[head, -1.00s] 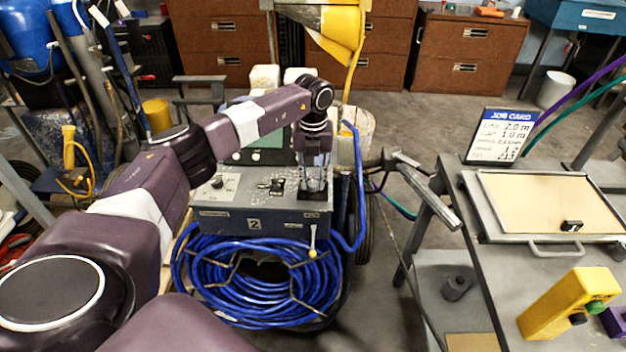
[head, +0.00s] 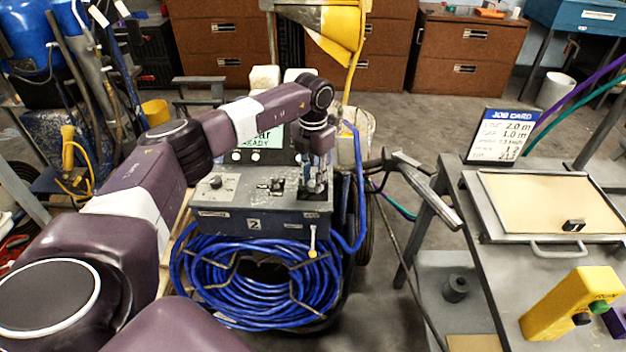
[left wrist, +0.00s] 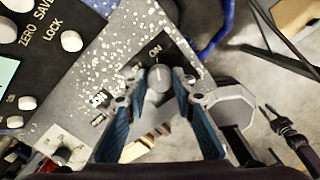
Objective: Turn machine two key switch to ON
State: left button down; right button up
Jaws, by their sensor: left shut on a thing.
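Machine two is a grey speckled control box (head: 215,222) marked "2", with a coil of blue hose below. Its key switch (left wrist: 159,82) has a round grey knob on a dark plate with an "ON" label, seen in the left wrist view. My left gripper (left wrist: 159,76) has its blue-padded fingers closed on both sides of the knob. In the head view my left gripper (head: 316,187) points down at the right end of the box top and mostly hides the switch. I cannot tell the knob's exact setting. My right gripper is not in view.
A display reading "READY" (head: 254,156) stands behind the box. A dial (head: 217,182) and a small switch (head: 277,185) are left of my gripper. A grey bench (head: 480,260) with a job card (head: 497,135) and yellow pendant (head: 566,303) stands right.

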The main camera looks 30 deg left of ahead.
aim_at(314, 183)
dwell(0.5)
pick_arm(q)
jog(key=c, duration=1.6)
grip_release()
notch_tip(314, 183, up, 12)
